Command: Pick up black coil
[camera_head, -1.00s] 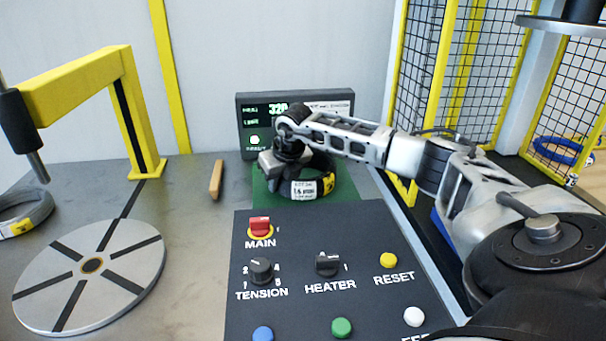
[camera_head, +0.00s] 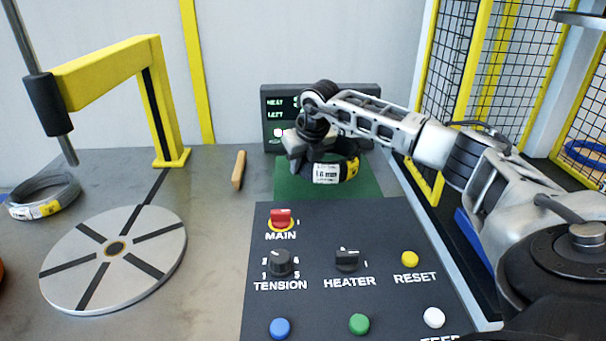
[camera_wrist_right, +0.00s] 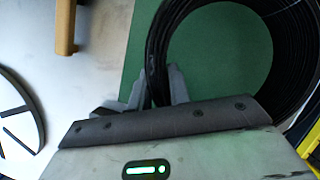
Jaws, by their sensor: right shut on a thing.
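The black coil (camera_head: 344,173) has a white label and a yellow tag on its near side. My right gripper (camera_head: 303,152) is shut on the left part of its ring and holds it a little above the green mat (camera_head: 290,190). In the right wrist view, the fingers (camera_wrist_right: 150,96) pinch the strands of the black coil (camera_wrist_right: 302,45), with green mat showing through its open middle. My left gripper is not in view.
A control panel (camera_head: 315,215) with knobs and buttons lies in front of the mat. A display (camera_head: 275,108) stands behind. Left are a round slotted turntable (camera_head: 165,240), a yellow arm (camera_head: 105,70), a grey coil (camera_head: 65,193) and a wooden stick (camera_head: 239,170). A yellow-framed mesh fence (camera_head: 455,60) stands right.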

